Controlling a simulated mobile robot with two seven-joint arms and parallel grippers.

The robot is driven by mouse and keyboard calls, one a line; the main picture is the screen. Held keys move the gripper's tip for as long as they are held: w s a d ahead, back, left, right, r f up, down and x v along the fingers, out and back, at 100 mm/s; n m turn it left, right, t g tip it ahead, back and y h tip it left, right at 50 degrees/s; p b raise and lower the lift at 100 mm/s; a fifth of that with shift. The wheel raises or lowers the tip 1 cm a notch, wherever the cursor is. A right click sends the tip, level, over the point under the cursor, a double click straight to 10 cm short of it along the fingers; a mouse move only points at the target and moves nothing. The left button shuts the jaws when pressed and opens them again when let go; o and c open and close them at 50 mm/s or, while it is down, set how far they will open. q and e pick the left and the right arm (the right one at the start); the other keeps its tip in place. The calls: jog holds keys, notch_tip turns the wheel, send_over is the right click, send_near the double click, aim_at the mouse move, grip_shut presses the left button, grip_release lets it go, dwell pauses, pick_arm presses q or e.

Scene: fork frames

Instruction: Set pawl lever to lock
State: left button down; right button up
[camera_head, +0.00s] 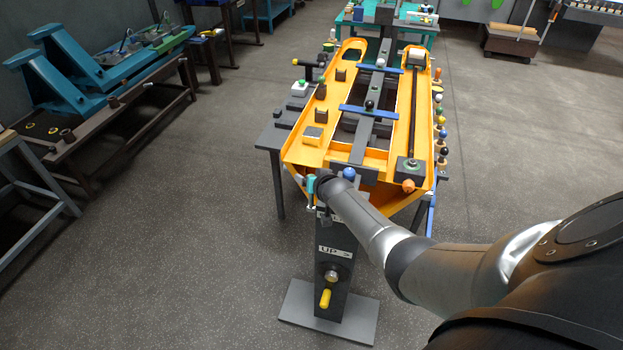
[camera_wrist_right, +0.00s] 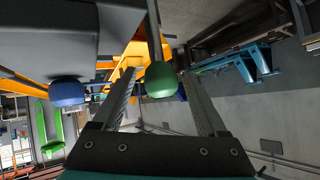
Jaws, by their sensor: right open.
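My right gripper (camera_head: 312,184) is at the top of the dark post (camera_head: 336,264) at the near end of the orange frame. In the wrist view its two fingers (camera_wrist_right: 158,75) are spread apart. A green ball knob (camera_wrist_right: 160,80) on a thin rod appears between them, with gaps visible on both sides. I cannot tell whether the fingers reach around it. In the head view this knob is hidden or cannot be made out. No part is clearly readable as the pawl lever. My left gripper is out of view.
A blue ball knob (camera_head: 348,174) sits right of the gripper, and an orange one (camera_head: 408,186) further right. The post carries a yellow handle (camera_head: 325,298) and a white label (camera_head: 335,251). The orange frame (camera_head: 302,150) lies beyond.

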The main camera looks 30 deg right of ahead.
jog(key=shift+s+a+r+p, duration=0.2)
jog(key=shift+s+r+p, duration=0.2)
jog(key=shift+s+p, duration=0.1)
jog(key=p+v, duration=0.4)
jog(key=v, duration=1)
jog(key=shift+p, duration=0.35)
